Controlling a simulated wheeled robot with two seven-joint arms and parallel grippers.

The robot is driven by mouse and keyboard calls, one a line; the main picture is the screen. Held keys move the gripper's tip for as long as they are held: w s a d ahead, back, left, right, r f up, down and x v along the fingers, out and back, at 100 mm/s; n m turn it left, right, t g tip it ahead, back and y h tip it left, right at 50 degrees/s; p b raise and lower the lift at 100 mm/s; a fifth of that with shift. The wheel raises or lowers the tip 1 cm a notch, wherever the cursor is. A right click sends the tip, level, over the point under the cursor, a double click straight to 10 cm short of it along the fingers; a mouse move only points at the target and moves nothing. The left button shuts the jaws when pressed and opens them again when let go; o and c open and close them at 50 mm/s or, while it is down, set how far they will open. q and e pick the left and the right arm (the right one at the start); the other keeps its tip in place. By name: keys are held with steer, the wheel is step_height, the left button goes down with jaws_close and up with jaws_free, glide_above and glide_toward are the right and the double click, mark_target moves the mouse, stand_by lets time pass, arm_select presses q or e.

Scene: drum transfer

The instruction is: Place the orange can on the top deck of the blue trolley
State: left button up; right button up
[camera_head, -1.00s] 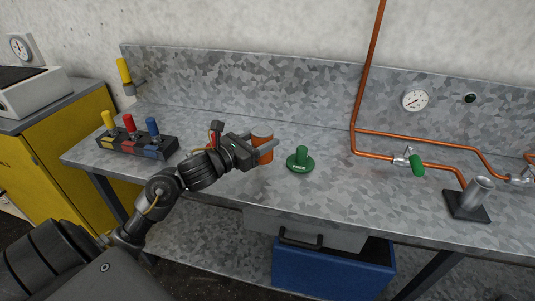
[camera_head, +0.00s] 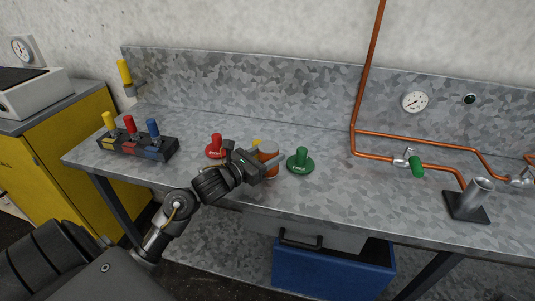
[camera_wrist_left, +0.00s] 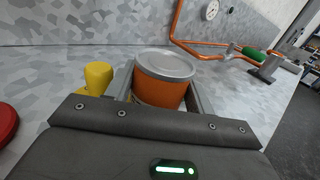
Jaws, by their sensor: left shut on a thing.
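The orange can (camera_head: 269,167) with a grey lid shows beyond my left gripper (camera_head: 270,168) in the head view, partly hidden by it. In the left wrist view the orange can (camera_wrist_left: 160,90) is upright between the two fingers, which are shut on it. The can is over the front part of the metal bench; whether its base touches the bench is hidden. My right gripper is not in view.
A green-knobbed disc (camera_head: 300,161) stands just right of the can. A red-knobbed disc (camera_head: 216,147) and a yellow piece (camera_head: 256,143) are behind and left. A block with coloured handles (camera_head: 137,146) stands left.

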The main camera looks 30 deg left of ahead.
arm_select(q)
steer(key=shift+f, duration=0.55)
steer(key=o, duration=1.3)
steer(key=shift+s+r, duration=0.15)
steer(key=shift+r, duration=0.05)
